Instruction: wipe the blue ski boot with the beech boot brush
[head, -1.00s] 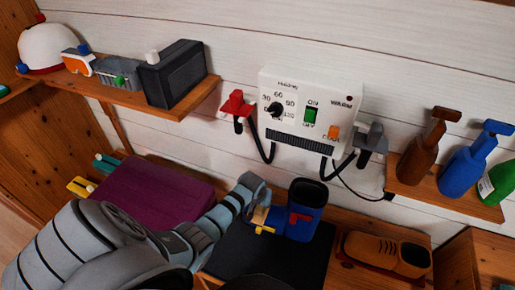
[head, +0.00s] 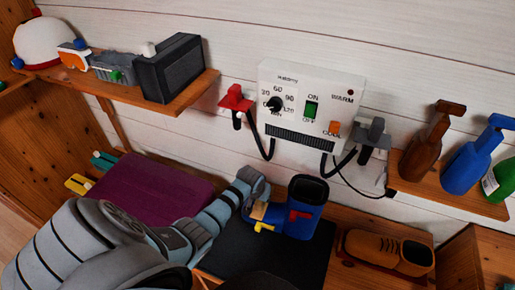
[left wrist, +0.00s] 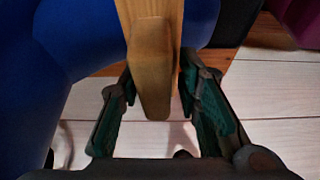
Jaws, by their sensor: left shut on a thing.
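The blue ski boot (head: 309,205), with a red buckle and a yellow lever, stands upright on a black mat (head: 292,256). My left gripper (head: 257,203) is just left of the boot, shut on the beech boot brush (head: 258,212). In the left wrist view the brush's pale wooden handle (left wrist: 153,70) lies between the two fingers of the gripper (left wrist: 158,92), and the blue boot (left wrist: 75,45) fills the left side. The bristles are hidden, so I cannot tell whether they touch the boot. My right gripper is not in view.
A white control panel (head: 308,105) with hoses hangs behind. A shelf (head: 185,98) is at upper left; a bottle shelf (head: 440,193) is at right.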

